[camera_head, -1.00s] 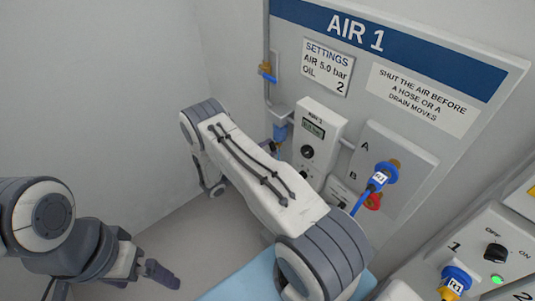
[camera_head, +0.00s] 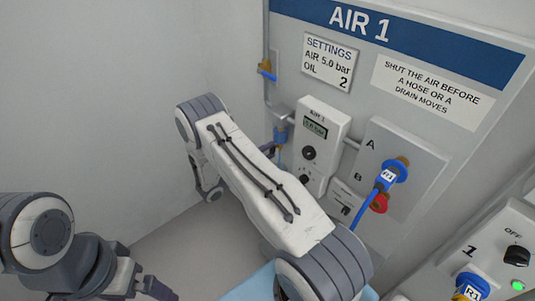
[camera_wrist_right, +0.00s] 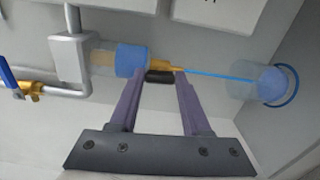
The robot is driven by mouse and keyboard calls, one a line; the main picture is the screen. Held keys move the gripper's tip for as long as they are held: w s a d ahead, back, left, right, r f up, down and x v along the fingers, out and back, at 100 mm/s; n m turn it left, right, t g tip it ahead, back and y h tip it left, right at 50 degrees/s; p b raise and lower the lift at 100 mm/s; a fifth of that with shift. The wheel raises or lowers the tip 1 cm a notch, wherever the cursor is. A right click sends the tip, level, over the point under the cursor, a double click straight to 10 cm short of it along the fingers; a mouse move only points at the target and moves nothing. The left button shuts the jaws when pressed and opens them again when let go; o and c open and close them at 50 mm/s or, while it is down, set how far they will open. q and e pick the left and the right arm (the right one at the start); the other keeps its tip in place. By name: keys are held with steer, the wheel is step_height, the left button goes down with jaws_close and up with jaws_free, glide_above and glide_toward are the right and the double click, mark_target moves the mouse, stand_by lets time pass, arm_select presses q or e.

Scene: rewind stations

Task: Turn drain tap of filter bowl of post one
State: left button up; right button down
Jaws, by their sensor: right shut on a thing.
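The filter bowl of post one (camera_head: 280,134) hangs at the left of the AIR 1 panel, partly behind my right arm. In the right wrist view the blue bowl (camera_wrist_right: 131,61) lies sideways, with a brass drain tap (camera_wrist_right: 166,64) at its end. My right gripper (camera_wrist_right: 161,78) is shut on the tap's small black handle (camera_wrist_right: 160,76). A thin blue line runs from the tap to a translucent blue cup (camera_wrist_right: 262,84). My left gripper (camera_head: 157,288) is low at the left, cut by the frame edge, away from the panel.
A grey pipe carries a brass valve with a blue lever (camera_head: 266,70). A white unit with a display (camera_head: 320,145) stands right of the bowl. A blue hose plug (camera_head: 393,172) sits in port A, above a red port B (camera_head: 379,203). A switch box (camera_head: 505,255) is lower right.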

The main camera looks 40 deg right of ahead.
stand_by(0.3)
steer(key=shift+c, duration=1.8)
jaws_free()
steer(key=shift+a, duration=0.1)
steer(key=a+b, duration=0.3)
steer(key=a, duration=0.7)
steer(key=shift+s, duration=0.45)
steer(key=shift+a, duration=0.1)
